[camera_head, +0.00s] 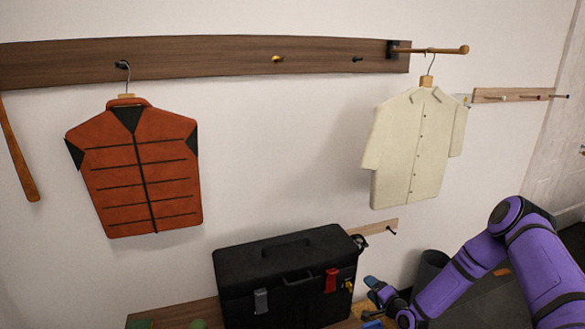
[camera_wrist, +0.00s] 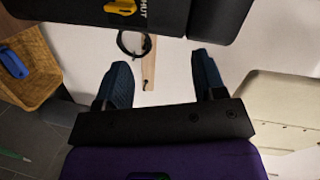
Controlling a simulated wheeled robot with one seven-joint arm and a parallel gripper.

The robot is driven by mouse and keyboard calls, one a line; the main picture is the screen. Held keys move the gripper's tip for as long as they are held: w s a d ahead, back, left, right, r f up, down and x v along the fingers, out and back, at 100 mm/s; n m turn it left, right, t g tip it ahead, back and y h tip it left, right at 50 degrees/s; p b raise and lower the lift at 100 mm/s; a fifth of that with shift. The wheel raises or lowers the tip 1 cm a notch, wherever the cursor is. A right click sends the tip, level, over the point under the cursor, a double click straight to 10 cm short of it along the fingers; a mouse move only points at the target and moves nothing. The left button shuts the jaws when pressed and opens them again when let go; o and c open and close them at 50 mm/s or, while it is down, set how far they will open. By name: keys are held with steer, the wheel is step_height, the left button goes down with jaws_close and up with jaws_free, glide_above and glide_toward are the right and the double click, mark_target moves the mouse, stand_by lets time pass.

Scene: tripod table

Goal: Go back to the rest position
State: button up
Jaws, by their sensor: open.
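My gripper (camera_head: 374,299) is at the lower right of the head view, at the end of my purple arm, just right of the black toolbox (camera_head: 285,268). In the wrist view my gripper (camera_wrist: 163,68) shows two dark blue fingers spread apart. Nothing is held between them. Behind the gap are a pale wall, a wooden strip (camera_wrist: 149,68) and a black ring (camera_wrist: 133,44). The toolbox also shows along the top of the wrist view (camera_wrist: 75,10).
A red vest (camera_head: 140,180) and a cream shirt (camera_head: 415,150) hang from the wooden wall rack (camera_head: 200,60). The shirt hangs above my gripper. A dark bin (camera_head: 430,270) stands behind my arm. A wooden surface (camera_head: 180,313) supports the toolbox. Open wall lies between the garments.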

steer(key=w+d+r+n+g, duration=0.2)
steer(key=w+r+n, duration=0.15)
steer(key=r, duration=0.65)
steer(key=s+d+r+n+g+h, duration=0.1)
steer(key=s+r+n+g+h, duration=0.2)
steer(key=r, duration=1.2)
steer(key=s+d+r+n+g+h, duration=0.1)
steer(key=s+r+n+h, duration=0.3)
steer(key=r, duration=1.1)
steer(key=s+r+m+g+h, duration=0.1)
steer(key=s+r, duration=0.6)
steer(key=s, duration=0.2)
steer(key=s+r+m+g, duration=0.1)
steer(key=s+r, duration=0.6)
steer(key=s, duration=0.3)
steer(key=s+a+r, duration=0.1)
steer(key=s, duration=0.9)
steer(key=s+a+r+n+g+y, duration=0.1)
steer(key=s+r, duration=0.1)
steer(key=s, duration=0.8)
steer(key=shift+s+a+r, duration=0.15)
steer(key=shift+s+r, duration=0.15)
steer(key=shift+s, duration=0.1)
steer(key=shift+n, duration=0.25)
